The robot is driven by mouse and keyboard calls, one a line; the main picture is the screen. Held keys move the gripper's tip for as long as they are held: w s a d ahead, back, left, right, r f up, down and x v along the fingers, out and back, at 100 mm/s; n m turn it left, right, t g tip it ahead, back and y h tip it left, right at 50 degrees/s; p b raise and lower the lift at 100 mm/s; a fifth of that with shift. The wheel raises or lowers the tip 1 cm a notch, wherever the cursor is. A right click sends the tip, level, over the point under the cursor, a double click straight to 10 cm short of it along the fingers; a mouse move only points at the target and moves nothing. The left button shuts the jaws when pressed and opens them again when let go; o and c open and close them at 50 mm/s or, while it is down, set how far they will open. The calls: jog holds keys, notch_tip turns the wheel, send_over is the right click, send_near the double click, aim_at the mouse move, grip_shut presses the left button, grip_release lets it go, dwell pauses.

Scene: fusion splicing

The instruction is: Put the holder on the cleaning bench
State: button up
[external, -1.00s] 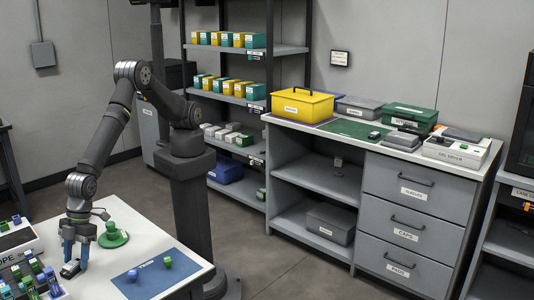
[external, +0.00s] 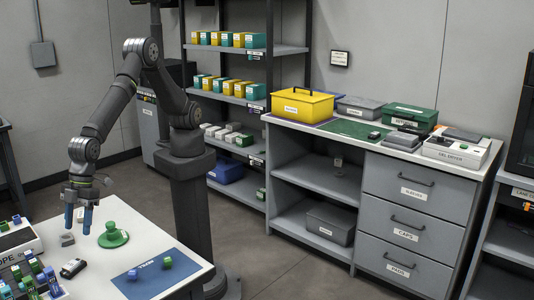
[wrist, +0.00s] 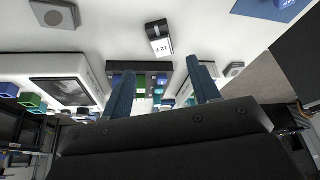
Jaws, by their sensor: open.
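A small dark holder with a white label (external: 73,268) lies on the white table, near the rack of coloured pieces. It also shows in the wrist view (wrist: 159,38), beyond my fingertips and apart from them. My gripper (external: 78,228) is open and empty, raised above the table behind the holder. Its two blue fingers (wrist: 160,75) stand wide apart in the wrist view. No sign in view reads cleaning bench. A grey bench (external: 452,171) with drawers and a light top stands across the floor on the right; I cannot tell surely that it is the one.
A yellow case (external: 302,104), a green mat (external: 350,130) and grey boxes crowd the bench top. Shelves (external: 245,101) stand behind.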

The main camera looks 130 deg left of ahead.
aim_at(74, 262)
jog(key=shift+v, duration=1)
jog(key=shift+f, duration=0.15)
jog(key=x, duration=1.2)
jog(key=shift+d+f, duration=0.1)
jog(key=shift+r, duration=1.3)
